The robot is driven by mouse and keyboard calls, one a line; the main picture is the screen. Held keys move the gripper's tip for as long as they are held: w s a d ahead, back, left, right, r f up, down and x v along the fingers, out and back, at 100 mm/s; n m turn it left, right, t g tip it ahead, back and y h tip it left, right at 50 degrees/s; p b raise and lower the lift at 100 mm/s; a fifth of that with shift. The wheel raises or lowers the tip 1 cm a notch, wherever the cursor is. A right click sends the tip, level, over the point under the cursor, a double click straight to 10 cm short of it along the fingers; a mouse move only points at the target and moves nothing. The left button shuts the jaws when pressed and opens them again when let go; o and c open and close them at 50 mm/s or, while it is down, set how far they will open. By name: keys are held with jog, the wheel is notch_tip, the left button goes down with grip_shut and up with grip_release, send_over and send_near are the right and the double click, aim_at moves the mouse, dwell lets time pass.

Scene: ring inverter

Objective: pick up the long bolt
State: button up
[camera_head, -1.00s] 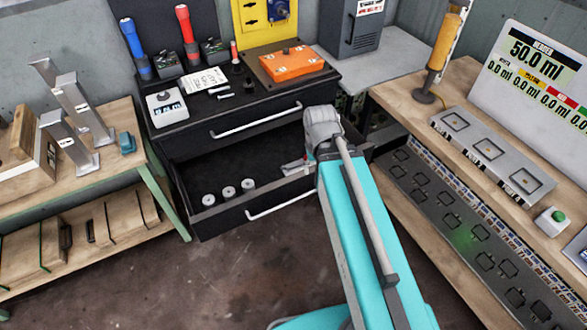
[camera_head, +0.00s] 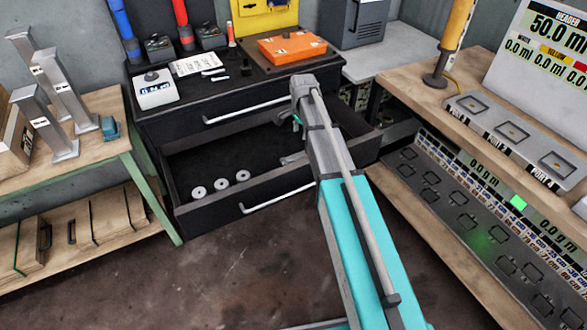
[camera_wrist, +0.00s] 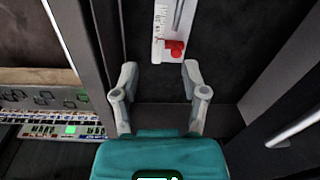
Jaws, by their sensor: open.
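Two small pale bolt-like pieces lie beside the paper on the black cabinet top; the longer-looking one (camera_head: 213,71) is nearer the paper, the other (camera_head: 219,78) just in front. They are too small to tell for certain which is the long bolt. My gripper (camera_wrist: 160,73) is open in the wrist view, with nothing between its fingers. In the head view it is mostly hidden behind my arm, over the open drawer (camera_head: 205,216). Ahead of the fingers, the wrist view shows a white strip (camera_wrist: 160,30) with a red part (camera_wrist: 174,48) and a thin metallic piece.
Several metal rings (camera_head: 221,184) lie in the drawer's front left. An orange box (camera_head: 291,47), a white device (camera_head: 157,90) and paper (camera_head: 195,65) sit on the cabinet top. Wooden benches stand left (camera_head: 75,160) and right (camera_head: 440,80).

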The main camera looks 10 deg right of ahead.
jog(key=w+f+m, duration=0.1)
jog(key=w, duration=0.1)
jog(key=w+f+m+b, duration=0.1)
jog(key=shift+w+f, duration=0.2)
jog(key=shift+w, duration=0.15)
jog(key=shift+d, duration=0.1)
jog(key=b, duration=0.9)
send_over(297, 157)
notch_tip(297, 157, down, 9)
jog(key=shift+d+r, duration=0.15)
jog(key=shift+r, duration=0.05)
jog(key=shift+f, duration=0.1)
jog(key=shift+f+b, duration=2.5)
jog(key=shift+b, duration=0.1)
jog(key=shift+c, duration=0.3)
grip_shut()
